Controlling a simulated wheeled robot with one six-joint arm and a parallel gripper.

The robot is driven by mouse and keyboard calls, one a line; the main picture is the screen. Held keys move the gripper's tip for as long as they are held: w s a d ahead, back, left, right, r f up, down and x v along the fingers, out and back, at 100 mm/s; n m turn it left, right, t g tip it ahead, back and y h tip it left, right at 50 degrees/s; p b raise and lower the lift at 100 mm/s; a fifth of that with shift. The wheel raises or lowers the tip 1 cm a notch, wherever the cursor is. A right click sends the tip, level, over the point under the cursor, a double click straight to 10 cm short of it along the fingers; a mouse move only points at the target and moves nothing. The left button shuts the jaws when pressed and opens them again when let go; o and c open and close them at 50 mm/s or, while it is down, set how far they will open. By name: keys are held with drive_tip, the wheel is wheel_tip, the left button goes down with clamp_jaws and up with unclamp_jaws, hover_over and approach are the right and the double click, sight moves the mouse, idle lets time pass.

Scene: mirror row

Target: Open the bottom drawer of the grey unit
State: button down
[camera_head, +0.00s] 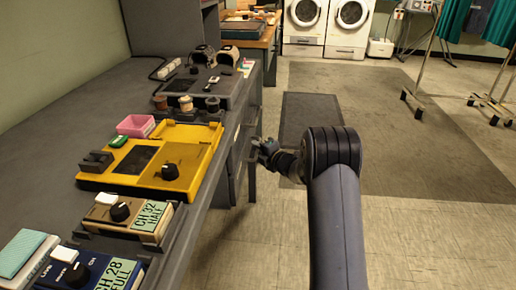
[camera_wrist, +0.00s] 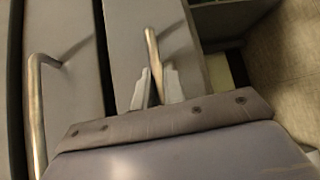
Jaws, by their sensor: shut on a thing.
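The grey unit (camera_head: 234,178) stands under the counter's right side in the head view, its front largely seen edge-on. In the wrist view two grey drawer fronts lie side by side with a dark gap between them. The front nearer the floor (camera_wrist: 128,38) has a metal bar handle (camera_wrist: 152,48). My gripper (camera_wrist: 156,88) has one finger on each side of this handle and is shut on it. Another bar handle (camera_wrist: 37,105) is on the front at left. In the head view my gripper (camera_head: 262,148) is low beside the unit. How far the drawer stands out is unclear.
The grey counter (camera_head: 75,120) above carries a yellow device (camera_head: 190,140), control boxes and a pink tray (camera_head: 136,125). Open tiled floor (camera_head: 420,225) and a dark mat (camera_head: 308,115) lie to the right. White washers (camera_head: 345,25) and a wheeled rack (camera_head: 425,75) stand farther off.

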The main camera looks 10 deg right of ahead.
drive_tip(key=shift+d, duration=0.1)
drive_tip(key=s+d, duration=0.3)
drive_tip(key=d, duration=0.8)
drive_tip(key=s+d, duration=0.4)
drive_tip(key=d, duration=0.7)
drive_tip(key=shift+s+p, duration=0.15)
drive_tip(key=shift+p, duration=0.15)
drive_tip(key=shift+d, duration=0.1)
drive_tip(key=c, duration=1.5)
unclamp_jaws()
drive_tip(key=p+v, duration=0.3)
drive_tip(key=v, duration=0.7)
drive_tip(key=shift+s+d, duration=0.2)
drive_tip(key=shift+s, duration=0.15)
drive_tip(key=shift+r, duration=0.1)
